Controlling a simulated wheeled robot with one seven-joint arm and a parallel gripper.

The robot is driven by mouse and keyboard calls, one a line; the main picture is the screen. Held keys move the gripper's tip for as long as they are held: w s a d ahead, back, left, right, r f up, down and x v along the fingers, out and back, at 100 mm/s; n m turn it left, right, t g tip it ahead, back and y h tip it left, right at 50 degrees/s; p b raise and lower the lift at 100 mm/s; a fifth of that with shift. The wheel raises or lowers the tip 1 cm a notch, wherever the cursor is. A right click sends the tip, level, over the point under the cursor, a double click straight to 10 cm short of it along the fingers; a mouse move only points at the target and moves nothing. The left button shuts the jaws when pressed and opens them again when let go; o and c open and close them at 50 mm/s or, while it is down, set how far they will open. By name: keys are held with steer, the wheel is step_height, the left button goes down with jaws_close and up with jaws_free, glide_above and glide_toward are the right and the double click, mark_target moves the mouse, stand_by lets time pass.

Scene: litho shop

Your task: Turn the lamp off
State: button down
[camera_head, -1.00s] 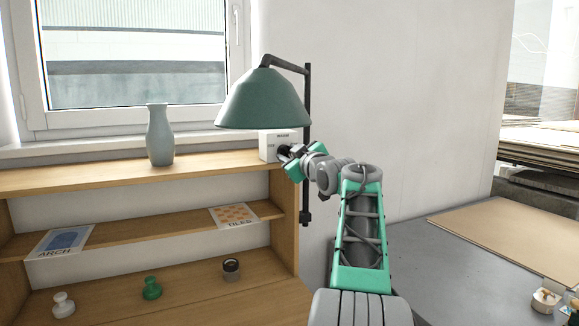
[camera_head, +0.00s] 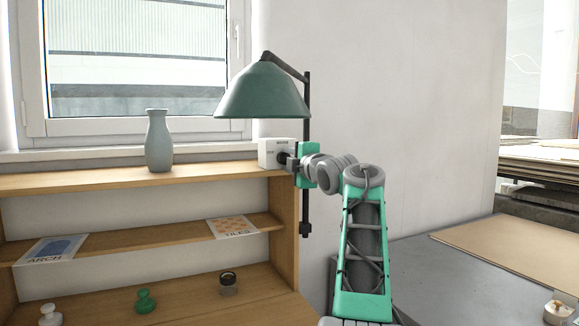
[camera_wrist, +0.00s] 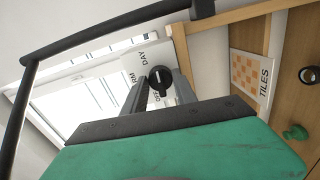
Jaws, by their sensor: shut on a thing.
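The lamp (camera_head: 262,94) has a green shade on a dark arm and pole and hangs over the right end of the shelf unit. Below the shade, a white control box (camera_head: 268,149) stands on the top shelf. In the wrist view the box (camera_wrist: 136,66) has a black round knob (camera_wrist: 160,78) with a pale mark and partly hidden lettering, including "DAY". My gripper (camera_head: 288,163) is at the box's front right; its fingers also show in the wrist view (camera_wrist: 161,84), shut on the knob. I cannot tell whether the bulb is lit; its inside is hidden.
A grey-blue vase (camera_head: 158,142) stands left on the top shelf (camera_head: 100,180). Printed cards, including the tiles card (camera_head: 232,227), lie on the middle shelf. The lamp's pole (camera_head: 307,130) stands close beside my gripper. A grey table (camera_head: 420,262) is at the right.

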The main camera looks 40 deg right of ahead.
steer(key=n+b, duration=0.2)
steer(key=n, duration=0.4)
steer(key=shift+n, duration=0.3)
stand_by(0.4)
steer(key=c, duration=1)
jaws_free()
steer(key=shift+s, duration=0.1)
steer(key=b+v, duration=0.2)
steer(key=v, duration=0.5)
steer(key=shift+s, duration=0.3)
steer(key=shift+a+r, duration=0.1)
steer(key=shift+a, duration=0.05)
